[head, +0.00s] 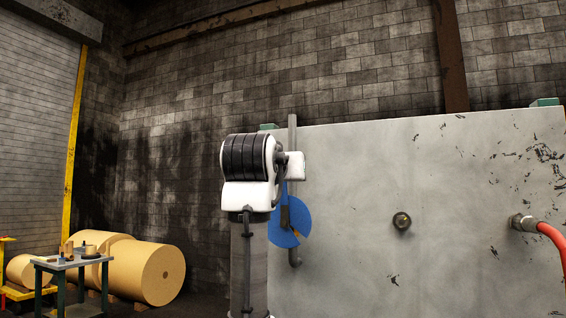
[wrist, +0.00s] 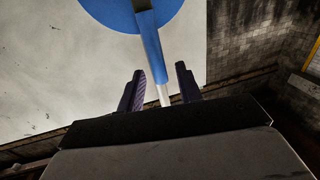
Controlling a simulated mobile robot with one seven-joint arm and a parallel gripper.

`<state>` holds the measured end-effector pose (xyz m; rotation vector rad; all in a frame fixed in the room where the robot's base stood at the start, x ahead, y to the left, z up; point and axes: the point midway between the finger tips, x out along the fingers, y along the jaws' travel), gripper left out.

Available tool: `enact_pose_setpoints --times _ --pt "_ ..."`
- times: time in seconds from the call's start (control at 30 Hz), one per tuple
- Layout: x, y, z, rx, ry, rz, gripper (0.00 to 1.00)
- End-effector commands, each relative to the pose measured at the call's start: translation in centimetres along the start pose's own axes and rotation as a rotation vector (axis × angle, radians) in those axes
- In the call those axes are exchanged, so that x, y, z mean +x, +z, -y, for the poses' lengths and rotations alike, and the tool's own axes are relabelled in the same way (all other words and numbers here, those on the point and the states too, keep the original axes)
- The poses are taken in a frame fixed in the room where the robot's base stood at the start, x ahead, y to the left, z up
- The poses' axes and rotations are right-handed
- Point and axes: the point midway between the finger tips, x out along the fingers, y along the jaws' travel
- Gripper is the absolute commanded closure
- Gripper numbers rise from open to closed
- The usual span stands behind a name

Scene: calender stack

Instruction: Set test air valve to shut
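A blue disc (head: 290,228) sits on the left part of a large pale panel, in front of a vertical grey pipe (head: 293,130). In the wrist view the blue disc (wrist: 130,10) is at the top, and a blue lever with a white end (wrist: 155,60) runs down from it. I take this lever to be the test air valve's handle. My gripper (wrist: 160,84) is open, and the lever shows between its two dark fingers with a gap on each side. How deep the lever sits between them I cannot tell. My arm hides part of the disc in the head view.
The pale panel (head: 450,210) carries a round brass fitting (head: 402,221) and, at right, a fitting with a red hose (head: 550,235). At far left are large tan rolls (head: 150,272) and a small table (head: 75,264). A brick wall stands behind.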

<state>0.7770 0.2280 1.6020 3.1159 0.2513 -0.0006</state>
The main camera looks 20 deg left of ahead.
Motion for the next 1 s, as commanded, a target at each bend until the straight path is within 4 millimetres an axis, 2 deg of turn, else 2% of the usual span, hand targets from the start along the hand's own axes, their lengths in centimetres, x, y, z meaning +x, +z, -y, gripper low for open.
enact_pose_setpoints --times 0.2,0.47,0.5,0.77,1.0 --pt "1.7 -0.1 0.0 0.000 -0.001 -0.001 0.65" --pt "1.9 0.0 0.0 0.000 -0.001 -0.001 0.65" --pt "1.9 0.0 0.0 0.000 -0.001 -0.001 0.66" --pt "1.8 0.0 0.0 0.000 -0.001 -0.002 1.00" --pt "1.8 0.0 0.0 0.000 0.000 -0.002 1.00"
